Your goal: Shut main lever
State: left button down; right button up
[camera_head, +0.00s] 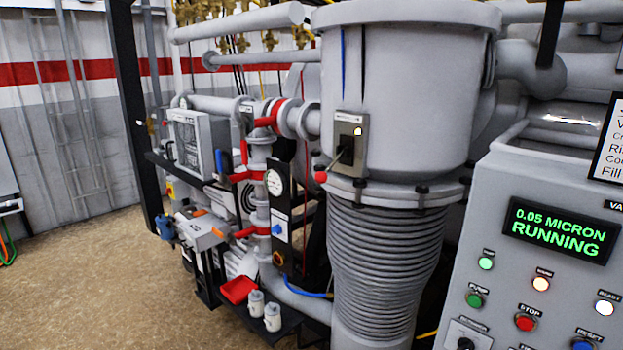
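A lever (334,165) with a red knob comes out of a grey plate (349,122) on the front of the large grey cylinder (415,80). The lever points down and to the left. The plate has a small yellow light and a label too small to read, so I cannot tell if this is the main lever. Red valve handles (268,121) also show on the pipes to the left, with more lower down. Neither of my grippers is in view.
A grey control panel (540,260) at the right reads "0.05 MICRON RUNNING" and carries several lit buttons. A ribbed bellows (385,255) is under the cylinder. A black shelf holds a red tray (238,289) and white bottles (272,317). The floor (110,290) at left is clear.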

aim_at(321, 177)
jog(key=u, duration=1.5)
jog(key=i, duration=2.35)
jog(key=z, duration=3.75)
